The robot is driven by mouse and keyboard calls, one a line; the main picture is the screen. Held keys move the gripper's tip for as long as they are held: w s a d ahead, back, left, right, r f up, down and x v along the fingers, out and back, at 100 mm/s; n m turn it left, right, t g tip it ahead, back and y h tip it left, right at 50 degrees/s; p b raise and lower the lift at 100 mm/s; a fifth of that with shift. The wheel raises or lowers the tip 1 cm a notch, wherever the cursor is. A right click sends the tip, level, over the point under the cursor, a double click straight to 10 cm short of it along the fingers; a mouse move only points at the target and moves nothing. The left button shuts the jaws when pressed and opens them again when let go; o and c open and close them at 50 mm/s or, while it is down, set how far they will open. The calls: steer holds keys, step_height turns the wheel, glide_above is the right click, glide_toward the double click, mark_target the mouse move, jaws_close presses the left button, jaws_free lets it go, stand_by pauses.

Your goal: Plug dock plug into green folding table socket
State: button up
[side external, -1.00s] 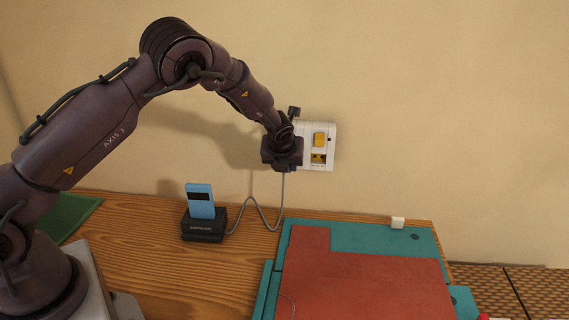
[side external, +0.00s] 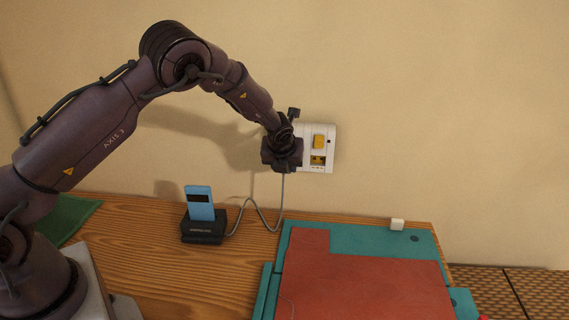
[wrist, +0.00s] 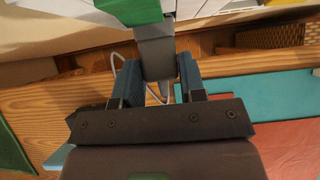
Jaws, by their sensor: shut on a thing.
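My gripper (side external: 285,153) is up at the wall, in front of the left part of a white socket plate (side external: 329,150). In the wrist view my blue-padded fingers (wrist: 156,80) are shut on the grey dock plug (wrist: 155,48). The plug's far end meets a green socket block (wrist: 135,10) at the top of the wrist view. I cannot tell whether it is inserted or only touching. A grey cable (side external: 262,222) runs from below my gripper to the black dock (side external: 203,230). In the side view my gripper hides the plug and the green socket.
A blue device (side external: 199,199) stands in the dock on the wooden table (side external: 150,255). A yellow switch (side external: 319,142) and a yellow socket (side external: 317,160) show on the plate.

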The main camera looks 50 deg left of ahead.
steer(key=shift+w+a, duration=0.35)
steer(key=shift+w, duration=0.1)
stand_by(0.7)
steer(key=o, duration=1.1)
steer(key=v, duration=1.3)
steer(key=s+d+r+n+h, duration=0.1)
steer(key=s+d+r+n, duration=0.2)
steer(key=s+n, duration=0.6)
steer(key=s+d+r+n+h, duration=0.2)
steer(key=s+r+n, duration=0.3)
steer(key=s+n, duration=0.4)
steer(key=s+d+r+n+h, duration=0.1)
steer(key=s+d+r+n, duration=0.3)
steer(key=s+n, duration=0.5)
steer(key=s, duration=0.3)
steer(key=shift+t+h, duration=0.4)
